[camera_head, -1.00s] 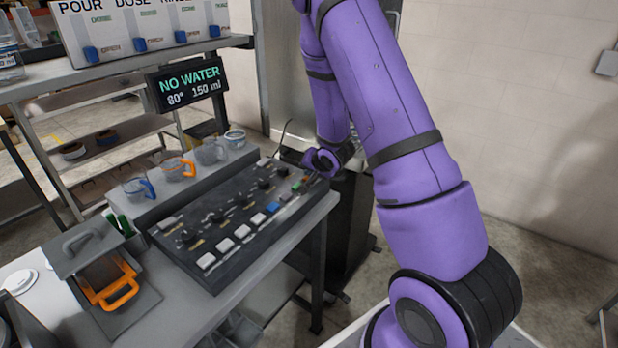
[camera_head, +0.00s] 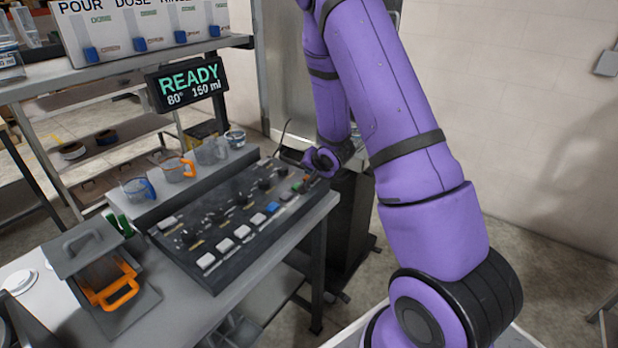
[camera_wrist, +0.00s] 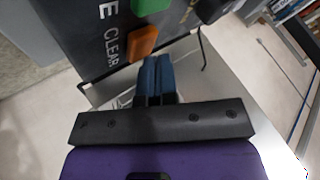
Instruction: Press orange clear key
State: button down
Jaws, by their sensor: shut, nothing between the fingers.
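The orange clear key (camera_wrist: 142,43) sits on the dark control panel (camera_wrist: 85,22) beside the printed word CLEAR in the wrist view. My gripper (camera_wrist: 152,60) is shut and empty, its blue fingertips side by side just below the key in the picture. Whether the tips touch the key, I cannot tell. In the head view my purple arm reaches the far right end of the control panel (camera_head: 200,262). The display (camera_head: 188,85) reads READY, 80° and 150 ml.
A green key (camera_wrist: 150,6) adjoins the orange one. Several white keys, a blue key (camera_head: 272,208) and knobs fill the panel. Cups with blue (camera_head: 138,188) and orange (camera_head: 178,168) handles stand behind it. An orange-handled container (camera_head: 118,290) stands at front left.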

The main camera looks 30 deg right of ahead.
jog(key=shift+r, duration=0.55)
jog(key=shift+r, duration=0.1)
jog(key=shift+r, duration=2.4)
jog(key=shift+r, duration=0.15)
jog(key=s+a+r+n+g+h, duration=0.1)
jog(key=s+a+r+n, duration=0.15)
jog(key=s+r, duration=0.55)
jog(key=s+a+r+n+g, duration=0.1)
jog(key=s+a+r, duration=0.3)
jog(key=r, duration=0.7)
jog(key=s+a+r+n, duration=0.2)
jog(key=s+a, duration=0.1)
jog(key=s, duration=0.4)
jog(key=s+a+r+n+g+y, duration=0.1)
jog(key=s+a+r+n, duration=0.1)
jog(key=s, duration=0.5)
jog(key=s+a+r+n+g, duration=0.1)
jog(key=s+a+r+n, duration=0.1)
jog(key=s, duration=0.6)
jog(key=shift+a+r+y, duration=0.3)
jog(key=shift+a+r, duration=0.35)
jog(key=shift+a, duration=0.55)
